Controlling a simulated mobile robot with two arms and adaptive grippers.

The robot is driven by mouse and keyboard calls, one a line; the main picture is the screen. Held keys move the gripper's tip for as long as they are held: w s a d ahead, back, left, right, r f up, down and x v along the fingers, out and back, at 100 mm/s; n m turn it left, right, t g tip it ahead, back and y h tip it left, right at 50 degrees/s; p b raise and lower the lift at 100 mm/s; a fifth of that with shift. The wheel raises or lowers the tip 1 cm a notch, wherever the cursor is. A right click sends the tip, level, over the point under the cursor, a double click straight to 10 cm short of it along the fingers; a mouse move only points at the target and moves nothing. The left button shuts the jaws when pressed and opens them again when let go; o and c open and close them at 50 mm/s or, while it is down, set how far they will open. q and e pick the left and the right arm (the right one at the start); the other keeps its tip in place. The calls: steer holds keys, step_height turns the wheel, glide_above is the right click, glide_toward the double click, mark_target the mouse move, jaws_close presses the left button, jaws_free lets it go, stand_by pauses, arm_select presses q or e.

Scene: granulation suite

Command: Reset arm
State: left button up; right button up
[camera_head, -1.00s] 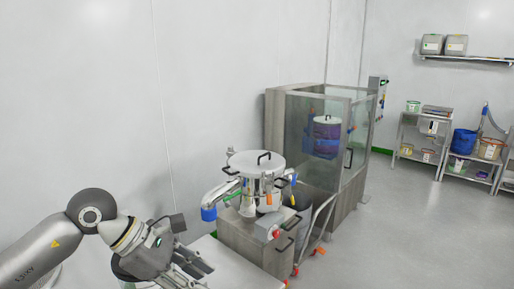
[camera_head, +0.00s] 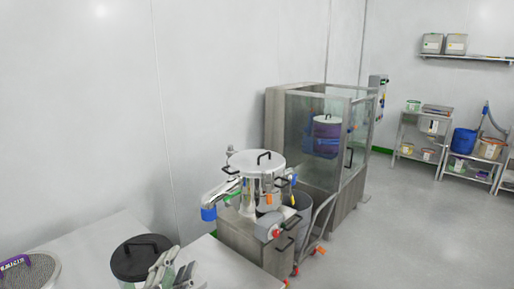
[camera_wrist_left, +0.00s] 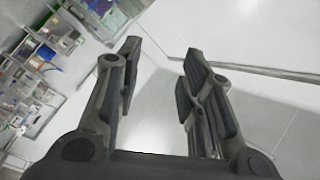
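My left gripper (camera_head: 176,264) shows at the bottom edge of the head view, in front of a container with a black lid (camera_head: 141,257). It hides part of that container; I cannot tell whether they touch. In the left wrist view the two fingers of my left gripper (camera_wrist_left: 162,50) stand apart, with nothing between them. Beyond them are pale floor and wall. My left arm's links are out of the head view. My right gripper is in neither view.
A table (camera_head: 95,232) bears the container and a round mesh sieve (camera_head: 28,272). A steel machine with a lidded vessel (camera_head: 256,166) stands right of it, before a glass-sided cabinet (camera_head: 318,150). Racks (camera_head: 422,140) stand far right; the floor (camera_head: 400,230) there is clear.

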arm_select(q)
steer(key=s+a+f+n+g+y, duration=0.1)
steer(key=s+a+f+n+g, duration=0.15)
steer(key=f, duration=0.35)
steer(key=s+a+f+n+g+y, duration=0.1)
steer(key=s+f+n+g, duration=0.2)
steer(key=f, duration=0.3)
steer(key=s+f+n+g, duration=0.2)
steer(key=s+f+g, duration=0.4)
steer(key=s, duration=0.4)
steer(key=s+f+n+g, duration=0.2)
steer(key=s+f+g, duration=0.2)
steer(key=s+f, duration=0.6)
step_height(320, 180, down, 24)
steer(key=s+r, duration=0.1)
steer(key=s+a+f+g, duration=0.2)
steer(key=s+a+f, duration=0.1)
steer(key=s+f, duration=1.4)
steer(key=shift+s+f, duration=0.15)
steer(key=shift+s, duration=0.05)
steer(key=shift+a, duration=0.1)
